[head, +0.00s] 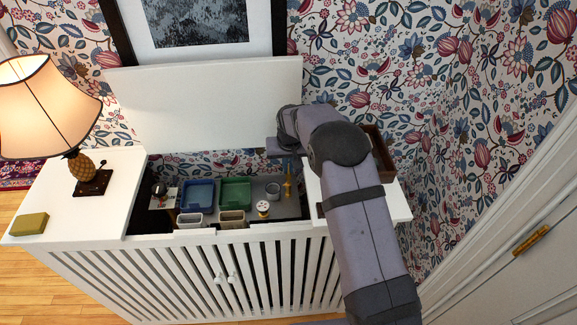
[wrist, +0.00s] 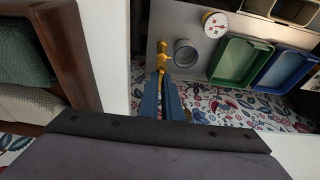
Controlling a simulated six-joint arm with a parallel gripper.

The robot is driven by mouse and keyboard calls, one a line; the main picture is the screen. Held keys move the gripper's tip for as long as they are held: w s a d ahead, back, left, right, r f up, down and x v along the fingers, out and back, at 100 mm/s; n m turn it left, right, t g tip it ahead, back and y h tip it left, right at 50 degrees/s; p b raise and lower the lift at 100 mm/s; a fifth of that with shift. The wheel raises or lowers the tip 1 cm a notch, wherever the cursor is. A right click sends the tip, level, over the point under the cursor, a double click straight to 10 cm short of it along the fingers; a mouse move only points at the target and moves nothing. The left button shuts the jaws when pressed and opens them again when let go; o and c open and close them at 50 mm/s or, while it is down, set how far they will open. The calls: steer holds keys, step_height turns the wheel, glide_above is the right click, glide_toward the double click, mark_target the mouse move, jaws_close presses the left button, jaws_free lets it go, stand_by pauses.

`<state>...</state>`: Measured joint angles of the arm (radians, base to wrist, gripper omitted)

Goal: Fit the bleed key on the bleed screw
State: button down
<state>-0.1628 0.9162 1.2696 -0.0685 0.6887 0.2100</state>
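A slim brass-coloured piece (head: 288,184), which may be the bleed key, is upright at the right end of the open white cabinet. It also shows in the wrist view (wrist: 163,57), just beyond my fingertips. My gripper (wrist: 164,80) has its two blue fingers close together, pointing towards this piece. Whether they touch or grip its near end is unclear. In the head view, my gripper (head: 282,150) is just above and behind the brass piece, partly hidden by my arm. I cannot make out the bleed screw.
The grey shelf holds a blue bin (head: 198,195), a green bin (head: 235,191), a grey cup (head: 272,189), a white dial or spool (head: 263,208) and small tubs. The raised white lid (head: 205,105) stands behind. A lamp (head: 85,170) stands left; a brown box (head: 380,150) is right.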

steer(key=shift+f+b, duration=0.85)
steer(key=shift+f, duration=0.45)
